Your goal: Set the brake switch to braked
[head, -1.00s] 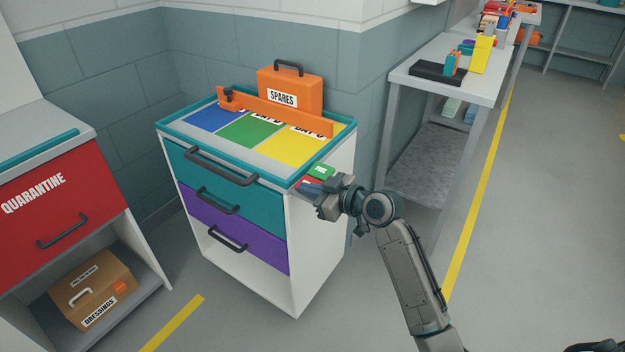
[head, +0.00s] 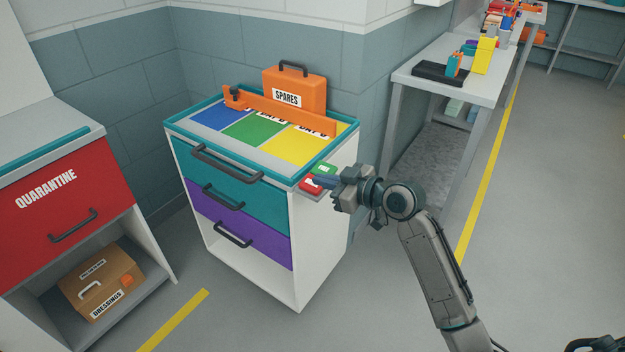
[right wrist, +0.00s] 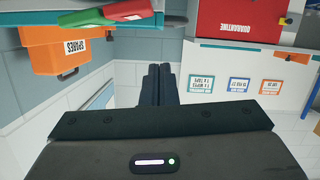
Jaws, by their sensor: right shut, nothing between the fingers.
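The brake switch has a green part (head: 325,168) and a red part (head: 311,187), set side by side at the right front corner of the teal-topped cart (head: 245,170). Both have pale labels too small to read. My right gripper (head: 323,182) is shut and empty, its fingers at the switch, beside the red part in the picture. I cannot tell whether they touch it. The right wrist view shows the green part (right wrist: 80,14) and red part (right wrist: 122,12) at the top edge, apart from the shut fingers (right wrist: 158,84). Which side is pressed in is unclear. My left gripper is out of view.
An orange SPARES case (head: 295,92) and an orange bar (head: 280,112) are on the cart top. A red QUARANTINE drawer unit (head: 65,205) stands left. A grey workbench (head: 470,88) stands behind on the right. The floor right of the cart is clear.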

